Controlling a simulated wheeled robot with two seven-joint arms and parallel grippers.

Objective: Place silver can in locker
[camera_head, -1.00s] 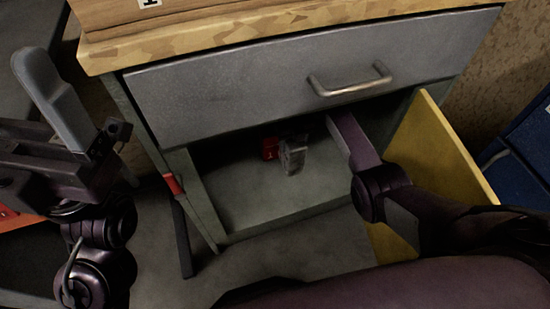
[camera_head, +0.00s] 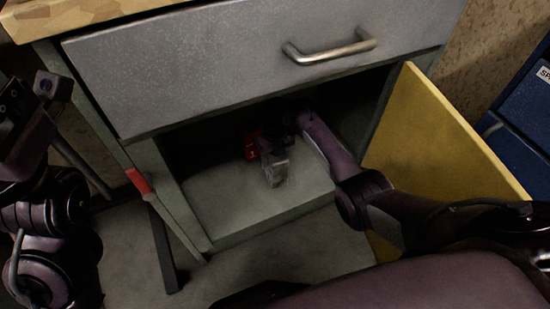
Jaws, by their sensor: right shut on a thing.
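The locker is the open lower compartment of a grey-green cabinet (camera_head: 215,202), under a grey drawer. Its yellow door (camera_head: 435,140) is swung open to the right. My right arm reaches in from the right, and my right gripper (camera_head: 274,170) is inside, low over the compartment floor. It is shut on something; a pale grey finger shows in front. The silver can cannot be made out clearly; the gripper and shadow hide what is held. My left gripper (camera_head: 18,115) is at the left edge, outside the locker, with its fingers cut off by the frame.
The closed drawer (camera_head: 220,70) with a metal handle (camera_head: 330,47) overhangs the opening. A red patch (camera_head: 250,145) shows beside the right gripper. A dark post with a red top (camera_head: 138,180) stands by the left side. Blue boxes (camera_head: 525,115) stand at the right.

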